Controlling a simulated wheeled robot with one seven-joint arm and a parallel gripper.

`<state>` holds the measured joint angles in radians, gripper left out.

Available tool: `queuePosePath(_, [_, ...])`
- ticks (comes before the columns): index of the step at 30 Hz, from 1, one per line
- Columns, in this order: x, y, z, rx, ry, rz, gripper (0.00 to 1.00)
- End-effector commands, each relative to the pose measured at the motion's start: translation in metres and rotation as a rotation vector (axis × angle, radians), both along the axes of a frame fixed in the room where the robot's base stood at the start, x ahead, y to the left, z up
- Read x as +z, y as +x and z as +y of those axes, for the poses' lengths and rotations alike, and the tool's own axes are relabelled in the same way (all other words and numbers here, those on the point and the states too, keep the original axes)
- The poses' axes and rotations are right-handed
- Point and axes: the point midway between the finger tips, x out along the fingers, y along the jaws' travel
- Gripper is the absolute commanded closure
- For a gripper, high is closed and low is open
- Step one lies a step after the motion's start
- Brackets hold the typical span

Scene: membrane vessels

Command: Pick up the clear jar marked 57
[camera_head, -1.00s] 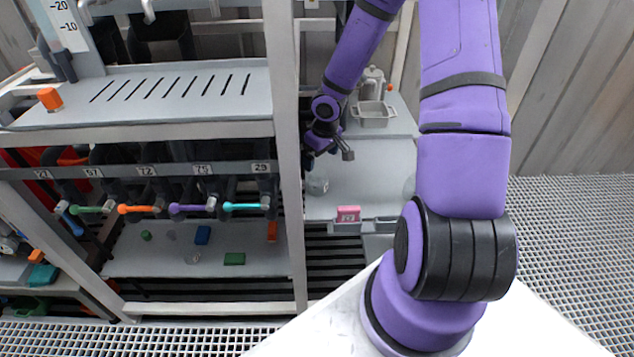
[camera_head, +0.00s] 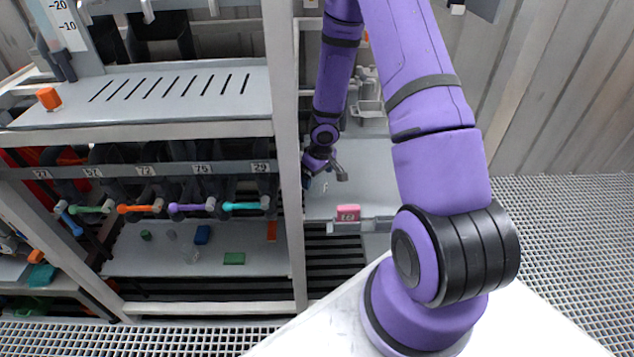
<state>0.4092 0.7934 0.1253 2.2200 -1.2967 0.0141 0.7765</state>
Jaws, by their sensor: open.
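A faint clear glass shape, likely a jar (camera_head: 325,187), stands on the grey shelf just right of the upright post. I cannot read a 57 on it. My gripper (camera_head: 308,181) points down beside it, close to the post. The gripper is open, small and dark in this view, and I see nothing held in it. I cannot tell whether its fingers are around the jar or only beside it. Another faint clear vessel (camera_head: 191,257) stands on the lower shelf to the left; no number on it is readable.
The upright post (camera_head: 287,150) stands close left of my gripper. A pink marked block (camera_head: 348,213) sits at the shelf's front edge. A grey tray (camera_head: 372,109) lies at the back. The right part of the shelf (camera_head: 370,180) looks clear where visible. Coloured valve handles (camera_head: 190,208) line the left rack.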

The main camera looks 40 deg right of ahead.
Motion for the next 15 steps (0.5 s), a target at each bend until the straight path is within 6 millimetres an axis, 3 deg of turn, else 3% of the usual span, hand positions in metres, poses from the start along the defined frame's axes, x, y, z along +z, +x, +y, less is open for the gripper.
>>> queuePosePath(15, [-0.0093, 0.002, -0.0004, 0.0, -0.002, -0.001, 0.04])
